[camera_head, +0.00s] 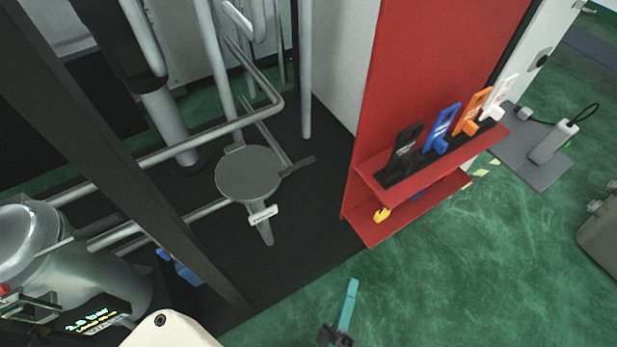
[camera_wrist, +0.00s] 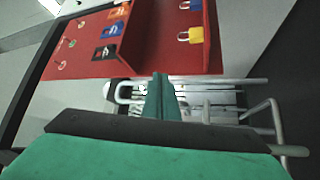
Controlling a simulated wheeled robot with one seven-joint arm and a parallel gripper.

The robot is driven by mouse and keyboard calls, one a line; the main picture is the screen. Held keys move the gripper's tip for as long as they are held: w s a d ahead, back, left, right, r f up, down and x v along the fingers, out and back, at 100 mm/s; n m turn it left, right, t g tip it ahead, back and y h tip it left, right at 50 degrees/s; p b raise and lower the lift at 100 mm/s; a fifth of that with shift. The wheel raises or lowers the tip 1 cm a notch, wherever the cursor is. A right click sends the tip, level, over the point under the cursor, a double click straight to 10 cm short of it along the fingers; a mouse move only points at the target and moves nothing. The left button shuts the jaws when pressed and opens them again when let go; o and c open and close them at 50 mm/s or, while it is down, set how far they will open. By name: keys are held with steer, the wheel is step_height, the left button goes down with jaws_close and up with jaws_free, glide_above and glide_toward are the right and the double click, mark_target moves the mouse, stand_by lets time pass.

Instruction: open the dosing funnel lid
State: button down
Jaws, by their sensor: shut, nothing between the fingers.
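A round grey lid (camera_head: 248,172) lies flat on top of a funnel in the middle left of the head view, and it looks closed. A small white label (camera_head: 263,215), too small to read, sits at its near edge. A short dark bar sticks out on its right side. My gripper (camera_head: 352,284) is at the bottom centre of the head view, apart from the lid, to its right and nearer. Its teal fingers are together and empty. They also show in the wrist view (camera_wrist: 160,92). I cannot make out the lid in the wrist view.
Grey pipes (camera_head: 230,122) run around the lid, and a dark post (camera_head: 130,170) stands on its left. A red board (camera_head: 425,70) with coloured tags stands on the right. A steel vessel (camera_head: 40,240) is at lower left.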

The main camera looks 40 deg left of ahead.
steer(key=w+a+f+n+g+y, duration=0.1)
steer(key=w+a+n+g+y, duration=0.55)
steer(key=n, duration=0.95)
steer(key=w+a+f+n+g+y, duration=0.1)
steer(key=w+a+n+g+y, duration=0.3)
steer(key=w+a+n+y, duration=0.8)
steer(key=s+a+r+n+h, duration=0.1)
steer(key=a+r+n+h, duration=0.1)
steer(key=a+r, duration=0.4)
steer(key=shift+s+r+n, duration=0.4)
steer(key=shift+r+n, duration=0.2)
steer(key=shift+r, duration=1.3)
steer(key=shift+a, duration=0.1)
